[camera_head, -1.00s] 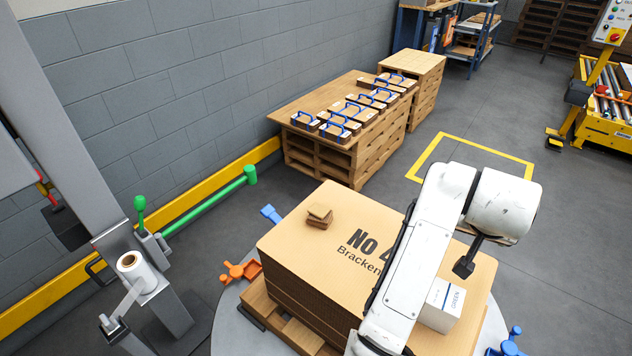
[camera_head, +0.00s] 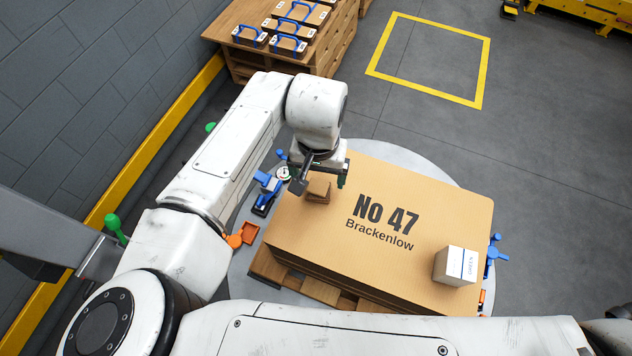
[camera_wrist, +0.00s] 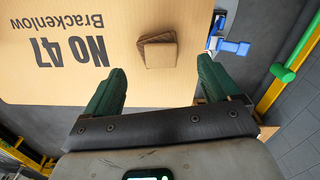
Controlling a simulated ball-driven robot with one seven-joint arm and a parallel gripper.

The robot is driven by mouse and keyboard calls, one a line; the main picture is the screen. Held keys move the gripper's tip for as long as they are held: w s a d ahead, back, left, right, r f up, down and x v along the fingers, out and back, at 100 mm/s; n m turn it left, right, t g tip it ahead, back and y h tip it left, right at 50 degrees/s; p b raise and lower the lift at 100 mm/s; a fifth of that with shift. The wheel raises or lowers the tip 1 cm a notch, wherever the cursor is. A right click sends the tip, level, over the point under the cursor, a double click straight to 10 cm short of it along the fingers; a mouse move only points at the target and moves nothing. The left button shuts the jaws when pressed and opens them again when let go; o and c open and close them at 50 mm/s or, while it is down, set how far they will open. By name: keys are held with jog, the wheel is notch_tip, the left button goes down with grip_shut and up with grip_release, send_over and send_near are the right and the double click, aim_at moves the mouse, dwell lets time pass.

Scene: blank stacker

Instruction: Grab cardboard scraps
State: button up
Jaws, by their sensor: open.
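The cardboard scraps (camera_head: 318,191) are a small, uneven brown pile on the far left corner of the large cardboard stack (camera_head: 345,262), which is printed "No 47 Brackenlow". In the wrist view the scraps (camera_wrist: 159,54) lie between and just beyond my two green fingertips. My gripper (camera_head: 321,178) points down over that corner, its fingers spread and nothing between them. It also shows open in the wrist view (camera_wrist: 161,75). The far fingertip is partly hidden in the head view, and I cannot tell how high the fingers are above the stack.
A white box (camera_head: 452,266) stands on the stack's right end. The stack rests on a wooden pallet (camera_head: 268,270) on a round grey plate (camera_head: 405,158). Blue (camera_head: 266,190) and orange (camera_head: 245,234) fittings sit around it. Blue-handled blocks lie on another pallet stack behind.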

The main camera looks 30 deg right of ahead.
aim_at(319, 187)
jog(key=shift+d+f+p, duration=0.1)
jog(key=shift+f+p, duration=0.4)
jog(key=shift+f, duration=3)
jog(key=shift+c, duration=0.2)
jog(key=c, duration=1)
jog(key=shift+r, duration=0.1)
